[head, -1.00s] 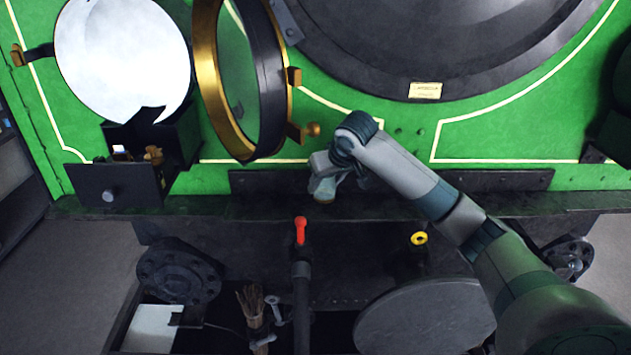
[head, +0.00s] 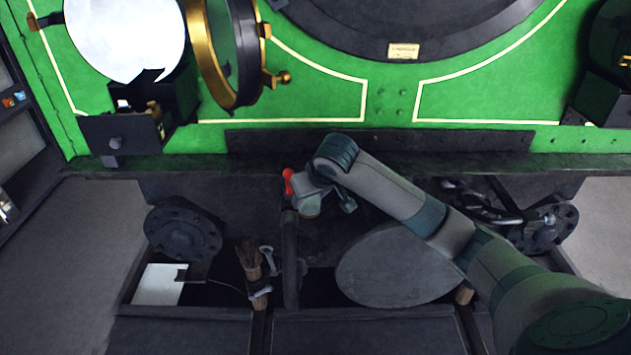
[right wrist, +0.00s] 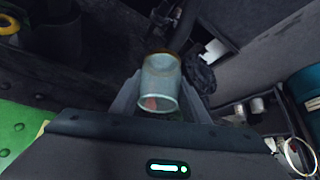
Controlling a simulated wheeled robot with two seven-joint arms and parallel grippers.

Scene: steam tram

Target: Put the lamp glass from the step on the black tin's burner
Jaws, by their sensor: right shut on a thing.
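My right gripper (head: 310,208) is shut on the lamp glass (right wrist: 160,82), a clear, slightly frosted cylinder with an amber-brown rim at one end. In the right wrist view it stands between the fingers. In the head view the gripper hides most of it, and it is held in front of the dark step (head: 230,165), close to the red handle. The black tin (head: 120,135), a dark box with a round knob, sits at the left below the round white reflector. A small brass burner (head: 153,108) shows behind its front, partly hidden. My left gripper is not in view.
The brass-rimmed lamp door (head: 193,45) stands open right of the reflector (head: 125,35). The red handle (head: 288,182) on an upright pipe is beside my gripper. The step's left part looks clear.

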